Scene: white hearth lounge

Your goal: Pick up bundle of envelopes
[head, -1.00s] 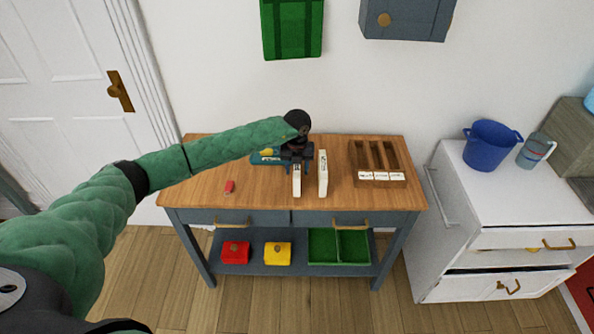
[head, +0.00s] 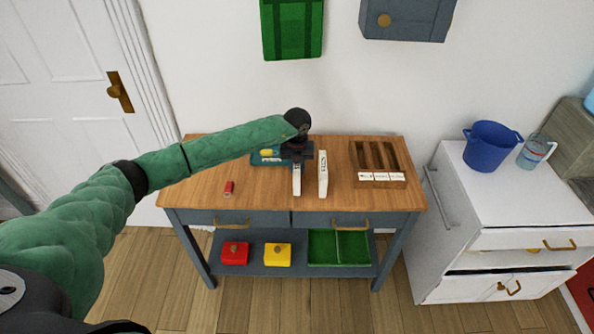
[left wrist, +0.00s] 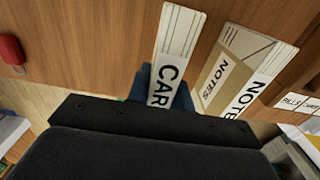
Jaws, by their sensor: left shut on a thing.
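Two pale, narrow bundles stand close together on the wooden table top. The left bundle (head: 297,182) carries large letters starting "CAR" in the left wrist view (left wrist: 178,45). The right bundle (head: 323,174) reads "NOTES" and shows a brown envelope face with a label in the left wrist view (left wrist: 232,68). My left gripper (head: 297,160) is shut on the far end of the "CAR" bundle, its blue fingers (left wrist: 160,90) on both sides of it. I cannot tell whether the bundle is clear of the table. My right gripper is not in view.
A slotted wooden rack (head: 378,160) with labelled slots stands to the right on the table (head: 260,198). A teal tray (head: 262,160) with a yellow item is behind left. A small red object (head: 229,188) lies front left. A white cabinet (head: 450,215) stands right.

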